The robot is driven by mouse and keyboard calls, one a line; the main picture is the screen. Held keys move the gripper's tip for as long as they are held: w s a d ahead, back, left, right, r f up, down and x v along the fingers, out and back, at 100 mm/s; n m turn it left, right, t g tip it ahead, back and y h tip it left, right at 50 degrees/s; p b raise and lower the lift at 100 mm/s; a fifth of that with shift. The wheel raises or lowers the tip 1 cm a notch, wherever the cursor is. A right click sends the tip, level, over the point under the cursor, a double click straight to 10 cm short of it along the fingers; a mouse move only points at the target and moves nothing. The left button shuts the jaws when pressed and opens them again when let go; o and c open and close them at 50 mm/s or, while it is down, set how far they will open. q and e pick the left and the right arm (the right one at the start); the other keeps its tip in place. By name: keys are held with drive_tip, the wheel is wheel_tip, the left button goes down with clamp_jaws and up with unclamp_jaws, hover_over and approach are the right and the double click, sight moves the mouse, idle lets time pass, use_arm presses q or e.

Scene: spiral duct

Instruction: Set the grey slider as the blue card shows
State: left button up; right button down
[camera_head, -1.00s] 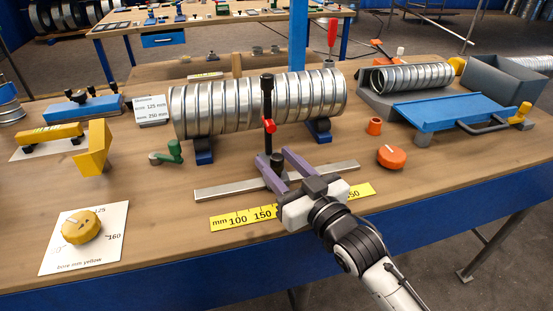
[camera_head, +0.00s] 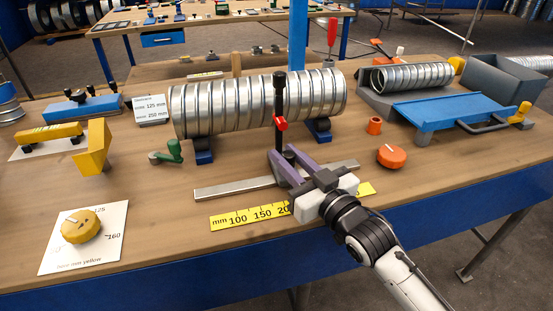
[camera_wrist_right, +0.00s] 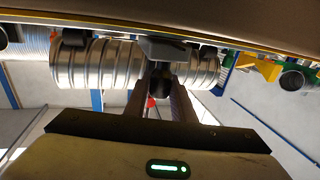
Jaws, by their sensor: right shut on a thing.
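My right gripper (camera_head: 284,166) is shut on the dark knob at the foot of the slider's black post (camera_head: 279,95), which carries a red clamp (camera_head: 281,124). The slider stands on a flat grey rail (camera_head: 232,187); its grey body is mostly hidden by my fingers. In the right wrist view my fingers (camera_wrist_right: 160,90) reach the dark knob. A yellow mm scale (camera_head: 250,216) lies in front, with 100, 150 and part of 200 readable; my gripper covers what follows. A small card (camera_head: 151,109) at the back left shows 125 mm and 250 mm. My left gripper is not seen.
A silver spiral duct (camera_head: 220,105) lies on blue supports just behind the rail. A yellow dial (camera_head: 81,226) sits on a white card at the left. An orange knob (camera_head: 391,156) and a blue tray (camera_head: 455,110) are to the right.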

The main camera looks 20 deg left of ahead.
drive_tip(key=shift+w+d+f, duration=0.1)
drive_tip(key=shift+w+d, duration=0.3)
drive_tip(key=shift+d, duration=0.2)
drive_tip(key=shift+w+d, duration=0.35)
drive_tip(key=shift+d, duration=0.2)
drive_tip(key=c, duration=1.5)
unclamp_jaws()
drive_tip(key=shift+s, duration=0.15)
drive_tip(key=v, duration=1)
